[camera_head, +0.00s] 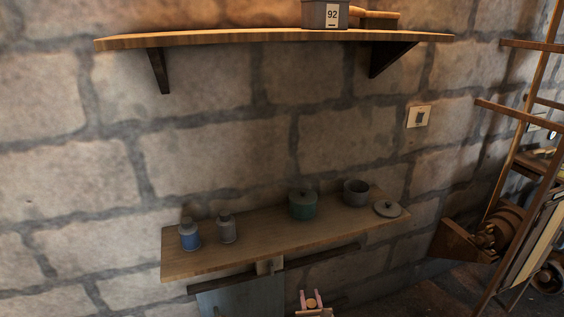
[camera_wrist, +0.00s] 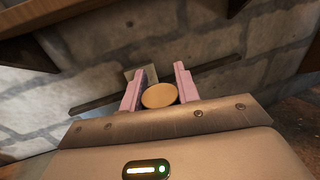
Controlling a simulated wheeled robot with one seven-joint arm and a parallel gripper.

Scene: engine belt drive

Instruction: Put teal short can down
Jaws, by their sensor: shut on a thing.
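A teal short can (camera_head: 302,206) with a lid and small knob stands upright on the lower wooden shelf, right of its middle. My gripper (camera_head: 311,301) is at the bottom of the head view, below and in front of this shelf and apart from the can. In the wrist view, the pink fingers of my gripper (camera_wrist: 159,90) are shut on a tan round-faced thing (camera_wrist: 159,96). Only its oval face shows clearly, so I cannot tell what it is. The teal can cannot be made out in the wrist view.
The lower shelf (camera_head: 262,259) also bears a blue-banded bottle (camera_head: 190,236), a grey bottle (camera_head: 227,230), an open grey pot (camera_head: 356,193) and a loose lid (camera_head: 388,209). An upper shelf (camera_head: 220,38) overhangs it. Bare shelf lies between the grey bottle and teal can.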

